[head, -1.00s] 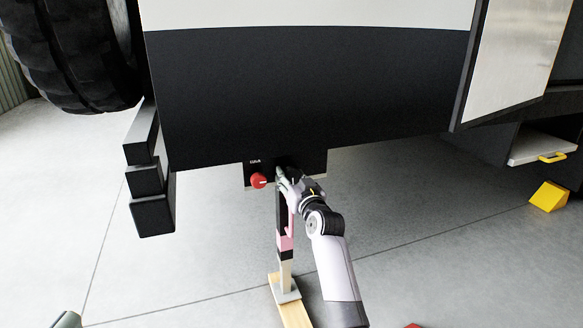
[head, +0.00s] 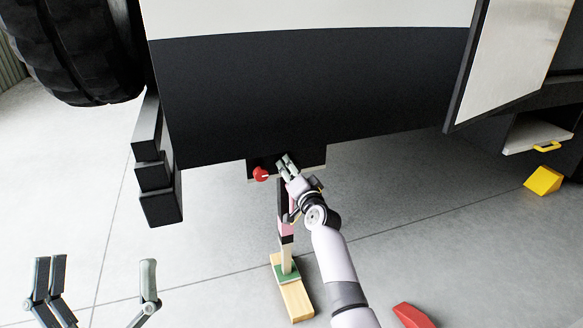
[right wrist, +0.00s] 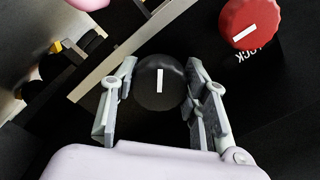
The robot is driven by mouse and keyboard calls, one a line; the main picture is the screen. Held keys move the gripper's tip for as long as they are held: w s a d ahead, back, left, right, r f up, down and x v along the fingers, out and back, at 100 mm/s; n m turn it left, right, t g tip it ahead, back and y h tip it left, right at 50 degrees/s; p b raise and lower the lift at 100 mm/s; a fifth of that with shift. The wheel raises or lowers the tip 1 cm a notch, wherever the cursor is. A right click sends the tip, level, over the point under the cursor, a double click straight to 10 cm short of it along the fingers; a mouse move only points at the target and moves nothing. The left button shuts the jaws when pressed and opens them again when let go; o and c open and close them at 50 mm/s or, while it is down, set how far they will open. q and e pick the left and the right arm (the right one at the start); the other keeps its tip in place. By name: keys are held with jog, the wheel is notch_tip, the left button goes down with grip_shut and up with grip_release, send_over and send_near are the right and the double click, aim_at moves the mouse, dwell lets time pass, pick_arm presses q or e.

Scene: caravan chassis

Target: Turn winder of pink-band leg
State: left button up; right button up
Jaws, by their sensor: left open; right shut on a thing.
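The pink-band leg (head: 287,229) stands upright under the black panel, its lower end at a green plate on a wooden block (head: 296,301). Its winder, a round black knob with a white mark, shows in the right wrist view (right wrist: 160,83). My right gripper (head: 286,164) is shut on this knob, one finger on each side (right wrist: 160,100). The white mark points nearly straight up in that view. In the head view the gripper hides the knob. My left gripper (head: 98,280) is open and empty at the lower left, well away from the leg.
A red lock knob (head: 261,174) sits just left of my right gripper; it also shows in the right wrist view (right wrist: 251,23). A red wedge (head: 412,316) and a yellow wedge (head: 543,180) lie right.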

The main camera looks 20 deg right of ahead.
pick_arm(q)
jog(key=shift+w+d+f+g+y, duration=0.1)
jog(key=shift+w+f+g+y, duration=0.2)
jog(key=shift+w+f, duration=0.25)
pick_arm(e)
jog(key=shift+m, duration=0.3)
jog(key=o, duration=1.1)
jog(key=shift+o, duration=0.2)
jog(key=shift+s, duration=0.15)
jog(key=s, duration=1.1)
jog(key=shift+s+d, duration=0.2)
jog(key=shift+s, duration=0.2)
